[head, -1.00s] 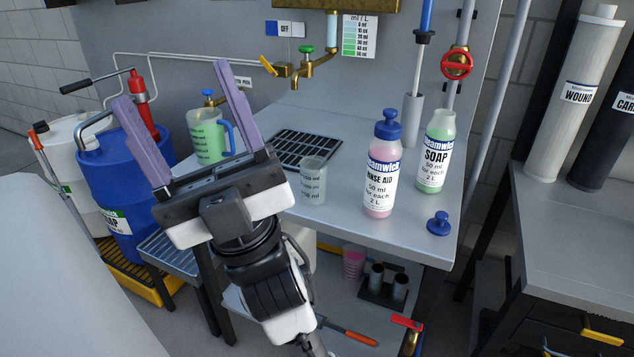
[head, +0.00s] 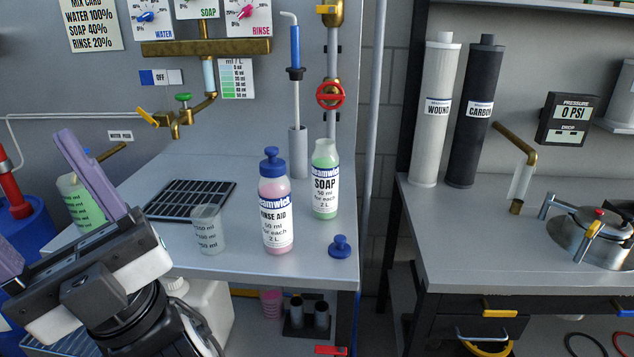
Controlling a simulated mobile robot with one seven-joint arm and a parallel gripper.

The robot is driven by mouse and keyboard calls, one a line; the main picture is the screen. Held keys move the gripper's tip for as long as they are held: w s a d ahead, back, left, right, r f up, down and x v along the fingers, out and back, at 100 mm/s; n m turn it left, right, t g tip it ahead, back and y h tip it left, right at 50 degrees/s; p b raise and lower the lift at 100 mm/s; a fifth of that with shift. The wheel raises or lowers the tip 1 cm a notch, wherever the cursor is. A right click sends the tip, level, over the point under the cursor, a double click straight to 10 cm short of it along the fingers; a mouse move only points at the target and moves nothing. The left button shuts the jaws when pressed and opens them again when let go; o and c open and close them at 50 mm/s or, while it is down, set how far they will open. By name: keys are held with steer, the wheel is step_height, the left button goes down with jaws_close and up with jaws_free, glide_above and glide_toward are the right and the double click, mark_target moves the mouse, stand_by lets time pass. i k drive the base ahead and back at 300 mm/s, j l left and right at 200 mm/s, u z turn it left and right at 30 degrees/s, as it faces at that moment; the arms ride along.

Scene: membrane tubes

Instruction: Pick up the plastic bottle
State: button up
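Two plastic bottles stand upright on the grey bench. The rinse aid bottle (head: 276,215) is pink with a blue cap on. The soap bottle (head: 325,182) is green, stands just behind it to the right, and has no cap on. A loose blue cap (head: 340,247) lies in front of the soap bottle. My gripper (head: 35,195) is at the lower left with its purple fingers wide apart and nothing visible between them. It is well to the left of both bottles, and its left finger is partly cut off by the picture edge.
A clear measuring beaker (head: 208,230) stands left of the rinse aid bottle. A green-filled jug (head: 80,203) is partly hidden behind my right finger. A black drain grate (head: 190,199) and brass tap (head: 175,118) are behind.

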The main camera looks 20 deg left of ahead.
mark_target(325, 157)
steer(key=i+j+z, duration=0.1)
steer(key=j+z, duration=0.15)
steer(key=z, duration=0.15)
steer(key=j+z, duration=0.4)
steer(key=i+j+z, duration=0.1)
steer(key=j+z, duration=0.2)
steer(key=j, duration=0.6)
